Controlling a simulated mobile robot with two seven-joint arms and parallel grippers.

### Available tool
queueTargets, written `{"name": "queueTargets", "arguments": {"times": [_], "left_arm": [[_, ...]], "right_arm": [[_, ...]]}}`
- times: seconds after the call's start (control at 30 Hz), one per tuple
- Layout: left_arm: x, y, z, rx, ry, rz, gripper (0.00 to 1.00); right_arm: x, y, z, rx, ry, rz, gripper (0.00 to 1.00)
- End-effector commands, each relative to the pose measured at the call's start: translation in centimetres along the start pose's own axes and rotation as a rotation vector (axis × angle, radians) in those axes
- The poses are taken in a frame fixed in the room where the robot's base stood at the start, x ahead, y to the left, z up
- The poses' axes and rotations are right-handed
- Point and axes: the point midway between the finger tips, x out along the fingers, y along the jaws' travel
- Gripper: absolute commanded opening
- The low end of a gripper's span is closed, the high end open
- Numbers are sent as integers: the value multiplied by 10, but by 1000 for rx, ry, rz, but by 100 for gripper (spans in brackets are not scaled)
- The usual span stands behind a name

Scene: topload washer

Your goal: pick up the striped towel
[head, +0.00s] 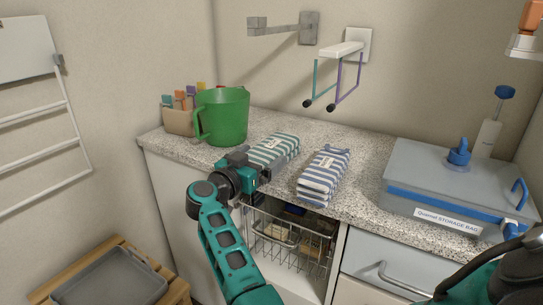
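Two folded striped towels lie on the speckled counter. One has green and white stripes (275,149) and lies just right of the green pitcher; the other has blue-grey and white stripes (324,175) and lies to its right. Each bears a pale label. The blue-grey towel is clear of the gripper. My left gripper is not in view.
A green pitcher (226,117) stands close behind the gripper. A blue-grey storage box (430,180) fills the counter's right. A wall rack with hanging rods (342,49) is above the towels. Below the counter edge is a wire basket (290,245). A grey tray (112,280) sits lower left.

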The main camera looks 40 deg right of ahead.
Motion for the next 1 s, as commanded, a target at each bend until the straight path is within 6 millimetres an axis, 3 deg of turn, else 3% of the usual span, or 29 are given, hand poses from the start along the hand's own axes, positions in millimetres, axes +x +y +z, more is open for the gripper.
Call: {"name": "queueTargets", "arguments": {"times": [0.07, 0.47, 0.77, 1.0], "left_arm": [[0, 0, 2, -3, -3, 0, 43], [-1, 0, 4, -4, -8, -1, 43], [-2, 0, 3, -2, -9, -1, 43], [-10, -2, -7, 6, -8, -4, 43]], "right_arm": [[0, 0, 0, 0, 0, 0, 93], [0, 0, 0, -1, 0, 0, 55], [0, 0, -2, -1, 1, 0, 54], [-1, -1, -15, -1, 1, 0, 54]]}}
